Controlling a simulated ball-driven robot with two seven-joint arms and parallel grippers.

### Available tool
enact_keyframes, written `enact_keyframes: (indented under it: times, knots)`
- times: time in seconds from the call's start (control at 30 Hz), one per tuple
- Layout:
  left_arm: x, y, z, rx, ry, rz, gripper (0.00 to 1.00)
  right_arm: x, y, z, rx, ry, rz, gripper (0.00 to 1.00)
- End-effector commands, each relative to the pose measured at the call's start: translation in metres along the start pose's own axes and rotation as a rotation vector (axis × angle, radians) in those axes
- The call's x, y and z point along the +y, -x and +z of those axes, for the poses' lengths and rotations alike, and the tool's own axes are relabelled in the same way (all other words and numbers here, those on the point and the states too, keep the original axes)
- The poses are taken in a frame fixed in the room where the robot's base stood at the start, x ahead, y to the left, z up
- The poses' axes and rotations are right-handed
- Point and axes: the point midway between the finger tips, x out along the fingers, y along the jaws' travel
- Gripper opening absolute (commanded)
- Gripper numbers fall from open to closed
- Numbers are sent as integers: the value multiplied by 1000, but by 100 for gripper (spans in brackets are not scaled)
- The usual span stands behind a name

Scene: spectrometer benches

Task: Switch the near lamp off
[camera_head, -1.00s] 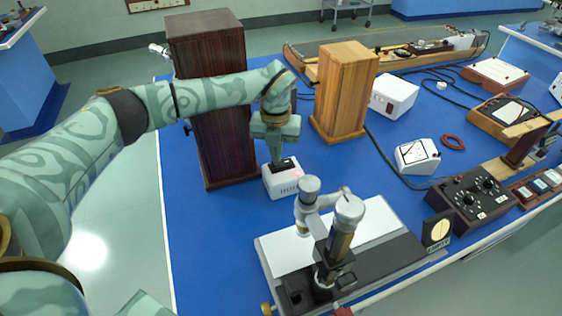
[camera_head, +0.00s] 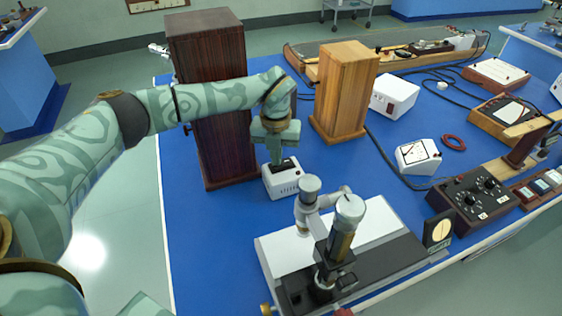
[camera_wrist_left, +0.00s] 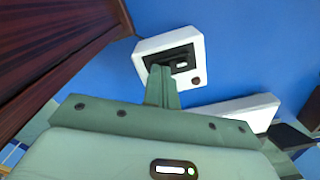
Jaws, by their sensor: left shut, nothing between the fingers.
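A small white box (camera_head: 283,185) with a dark rocker switch on top stands on the blue bench, right of the tall dark wooden housing (camera_head: 225,130). My left gripper (camera_head: 277,162) points down at the box, shut and empty, its tips at or just over the switch. In the left wrist view, the white box (camera_wrist_left: 148,63) lies beneath the shut fingers (camera_wrist_left: 160,72), which hide part of the switch panel (camera_wrist_left: 182,58). A small round indicator (camera_wrist_left: 196,81) on the box looks dark brown, not glowing. My right gripper is not in view.
A microscope-like instrument (camera_head: 340,235) stands close in front on a grey and white base. A light wooden housing (camera_head: 345,90) and a second white box (camera_head: 394,96) stand behind to the right. Clear blue bench lies between them.

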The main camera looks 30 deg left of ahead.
Motion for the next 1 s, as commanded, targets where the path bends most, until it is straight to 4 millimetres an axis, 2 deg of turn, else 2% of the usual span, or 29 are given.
enact_keyframes:
  times: [0.27,1.0]
  knots:
    - [0,-1,-1,1,-1,2,0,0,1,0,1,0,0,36]
    - [0,69,0,-2,-1,0,0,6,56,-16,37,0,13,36]
